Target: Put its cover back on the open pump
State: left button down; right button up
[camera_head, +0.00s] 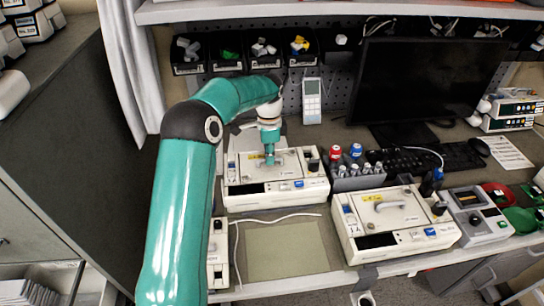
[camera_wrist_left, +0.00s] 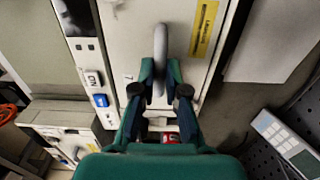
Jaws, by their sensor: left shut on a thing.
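My left gripper (camera_head: 270,158) is over the left pump (camera_head: 275,196), a white box with a dark strip and blue switch on its front. In the left wrist view its two teal fingers (camera_wrist_left: 160,88) are shut on the grey bar handle (camera_wrist_left: 160,50) of a white cover (camera_wrist_left: 183,25) with a yellow label. The cover lies over the top of the left pump; I cannot tell whether it is fully seated. My arm hides part of the cover in the head view. My right gripper is not in view.
A second pump (camera_head: 393,222), with a handled top, stands to the right. A rack of small bottles (camera_head: 357,178) is between and behind the pumps. A beige mat (camera_head: 286,250) and a white cable lie in front. A monitor (camera_head: 425,80) and bins stand behind.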

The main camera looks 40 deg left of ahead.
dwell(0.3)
pick_arm(q)
jog(key=c, duration=1.1)
grip_release()
notch_tip(320, 180, up, 3)
jog(key=p, duration=0.2)
jog(key=shift+p, duration=0.35)
jog(key=shift+r+b, duration=0.3)
jog(key=shift+b, duration=0.05)
jog(key=shift+r, duration=1.65)
